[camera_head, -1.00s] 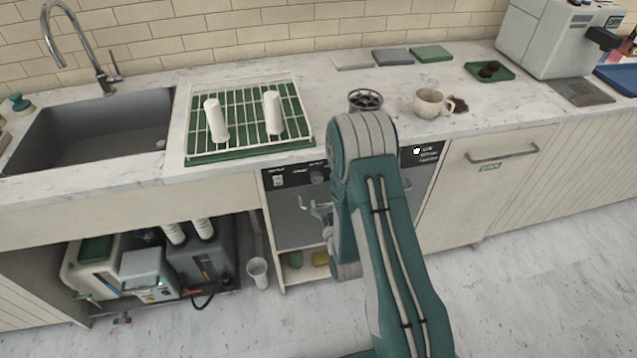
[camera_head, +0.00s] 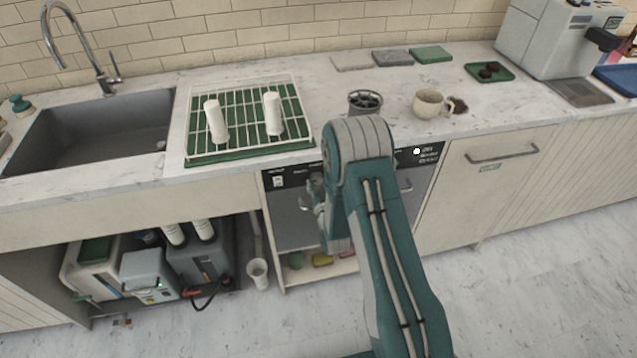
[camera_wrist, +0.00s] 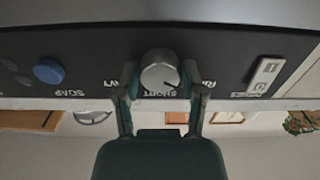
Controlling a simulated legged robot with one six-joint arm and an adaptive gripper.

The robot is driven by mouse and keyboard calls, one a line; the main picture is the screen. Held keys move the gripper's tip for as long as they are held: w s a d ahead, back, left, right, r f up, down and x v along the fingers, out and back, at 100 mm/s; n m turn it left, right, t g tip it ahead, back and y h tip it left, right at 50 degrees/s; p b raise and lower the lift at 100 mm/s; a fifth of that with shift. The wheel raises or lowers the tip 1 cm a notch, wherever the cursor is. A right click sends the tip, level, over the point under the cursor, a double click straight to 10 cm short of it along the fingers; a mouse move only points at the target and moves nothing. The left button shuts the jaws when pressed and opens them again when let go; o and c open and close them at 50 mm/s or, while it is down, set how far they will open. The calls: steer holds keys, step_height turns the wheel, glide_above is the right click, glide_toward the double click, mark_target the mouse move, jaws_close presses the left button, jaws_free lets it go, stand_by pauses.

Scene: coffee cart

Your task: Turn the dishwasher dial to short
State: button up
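The dishwasher's dial (camera_wrist: 160,72) is a round silver knob on the dark control panel (camera_wrist: 215,50). In the wrist view the panel appears upside down, and the dial's dark mark points to the lower right. The word SHORT is printed by the dial, with partly covered labels to either side. My gripper (camera_wrist: 161,78) is open, with one finger on each side of the dial. Narrow gaps seem to show, but I cannot tell whether either finger touches it. In the head view my gripper (camera_head: 318,190) is at the panel's left part and hides the dial.
A blue SOAP button (camera_wrist: 48,71) and a pale switch (camera_wrist: 265,74) are on the same panel. A metal-rimmed container (camera_head: 365,102) and a mug (camera_head: 430,103) stand near my arm.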

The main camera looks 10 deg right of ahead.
steer(key=shift+a, duration=0.1)
steer(key=shift+m, duration=0.3)
steer(key=m, duration=0.5)
steer(key=shift+w+r, duration=0.1)
steer(key=m, duration=0.6)
steer(key=shift+m, duration=0.3)
stand_by(0.4)
steer(key=o, duration=1.1)
steer(key=shift+o, duration=0.2)
